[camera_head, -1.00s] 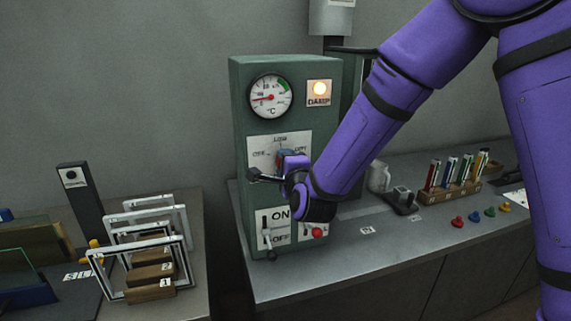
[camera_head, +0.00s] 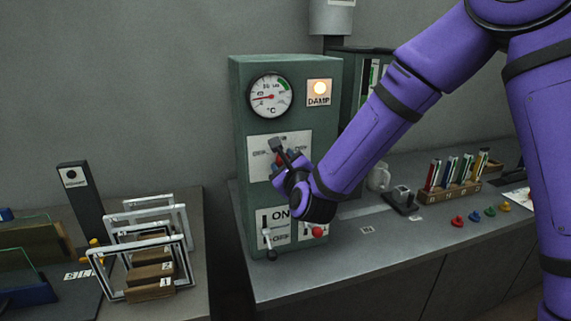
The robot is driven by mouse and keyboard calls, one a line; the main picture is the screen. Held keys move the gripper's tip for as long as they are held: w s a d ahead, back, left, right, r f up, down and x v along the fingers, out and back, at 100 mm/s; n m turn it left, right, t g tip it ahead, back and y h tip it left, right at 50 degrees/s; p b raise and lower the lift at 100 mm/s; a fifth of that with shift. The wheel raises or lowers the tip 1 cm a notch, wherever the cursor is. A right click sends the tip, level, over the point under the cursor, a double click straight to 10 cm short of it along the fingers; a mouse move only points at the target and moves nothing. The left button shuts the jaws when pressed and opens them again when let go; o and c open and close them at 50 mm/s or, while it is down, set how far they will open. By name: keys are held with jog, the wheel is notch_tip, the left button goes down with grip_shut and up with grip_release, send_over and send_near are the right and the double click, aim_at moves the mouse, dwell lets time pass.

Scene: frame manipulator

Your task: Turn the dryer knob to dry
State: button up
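The dryer (camera_head: 292,75) is a green box standing on the grey counter. Its knob plate (camera_head: 258,143) is white with dark lettering, partly covered by my gripper. My gripper (camera_head: 281,152) is at this plate, in front of the knob. The knob itself is mostly hidden; a small reddish and blue bit shows between the dark finger parts. I cannot tell whether the fingers are closed on it. The gauge needle (camera_head: 268,97) points left.
Below the plate are an ON/OFF lever (camera_head: 268,240) and a red button (camera_head: 317,232). A rack of markers (camera_head: 455,187), a mug (camera_head: 379,177) and coloured pieces (camera_head: 474,216) are to the right.

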jog(key=shift+f+m, duration=0.1)
jog(key=shift+m, duration=0.4)
jog(key=o, duration=0.9)
jog(key=shift+o, duration=0.2)
jog(key=v, duration=1)
jog(key=shift+s, duration=0.4)
jog(key=shift+d, duration=0.1)
